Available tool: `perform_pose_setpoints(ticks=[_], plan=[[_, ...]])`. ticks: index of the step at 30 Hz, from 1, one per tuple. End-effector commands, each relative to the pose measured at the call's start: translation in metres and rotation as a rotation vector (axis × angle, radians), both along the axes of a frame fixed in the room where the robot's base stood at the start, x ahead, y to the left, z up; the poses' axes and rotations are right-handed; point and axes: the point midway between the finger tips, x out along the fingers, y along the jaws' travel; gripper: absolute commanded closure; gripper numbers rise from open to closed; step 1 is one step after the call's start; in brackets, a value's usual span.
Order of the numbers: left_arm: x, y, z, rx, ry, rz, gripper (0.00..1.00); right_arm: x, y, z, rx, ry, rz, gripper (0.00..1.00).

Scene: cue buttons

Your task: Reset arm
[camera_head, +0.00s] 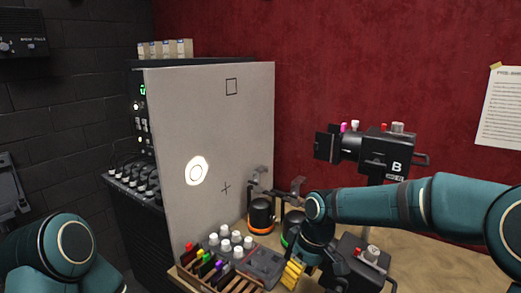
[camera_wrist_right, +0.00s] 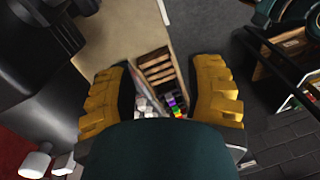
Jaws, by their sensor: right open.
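My right arm reaches in from the right over the wooden table (camera_head: 440,262) in the head view. Its yellow-fingered right gripper (camera_head: 292,273) points down beside a wooden rack. In the right wrist view the right gripper (camera_wrist_right: 163,90) has its two yellow fingers wide apart with nothing between them. The rack (camera_wrist_right: 158,68) lies below and beyond the fingers. My left arm shows only as teal links at the lower left of the head view; its gripper is out of the picture.
A tall grey panel (camera_head: 240,130) with a square, a bright ring and a cross stands left of the gripper. A black device marked B (camera_head: 375,152) carries coloured buttons. The slotted rack (camera_head: 213,276), white-capped bottles (camera_head: 237,237) and an orange-banded black container (camera_head: 261,214) crowd the table.

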Motion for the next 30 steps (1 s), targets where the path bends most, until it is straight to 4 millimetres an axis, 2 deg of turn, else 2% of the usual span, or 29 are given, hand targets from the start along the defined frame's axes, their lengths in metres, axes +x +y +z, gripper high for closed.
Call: perform_pose_setpoints(ticks=[1, 6, 9, 12, 18, 23, 24, 30], plan=[[0.0, 0.0, 0.0, 0.0, 0.001, 0.0, 0.59, -0.008, 0.005, -0.03, 0.032, 0.021, -0.044, 0.48], [-0.001, 0.0, 0.0, 0.0, 0.002, 0.0, 0.59, -0.037, 0.015, -0.119, 0.139, 0.058, -0.252, 0.48], [-0.001, 0.0, 0.0, 0.0, 0.001, 0.001, 0.59, -0.06, 0.016, -0.164, 0.184, 0.078, -0.397, 0.48], [-0.001, 0.0, 0.0, 0.0, 0.001, 0.001, 0.59, -0.087, 0.012, -0.2, 0.211, 0.091, -0.54, 0.48], [-0.001, 0.0, 0.0, 0.0, 0.001, 0.001, 0.59, -0.136, -0.001, -0.245, 0.217, 0.1, -0.782, 0.48], [-0.001, 0.0, 0.0, 0.0, 0.001, 0.001, 0.59, -0.174, -0.016, -0.266, 0.196, 0.093, -0.943, 0.48], [-0.001, 0.0, -0.013, 0.001, 0.002, -0.001, 0.59, -0.17, -0.015, -0.279, 0.2, 0.085, -0.941, 0.48], [-0.003, -0.002, -0.056, 0.005, 0.01, -0.005, 0.59, -0.17, -0.012, -0.321, 0.194, 0.088, -0.931, 0.48]])
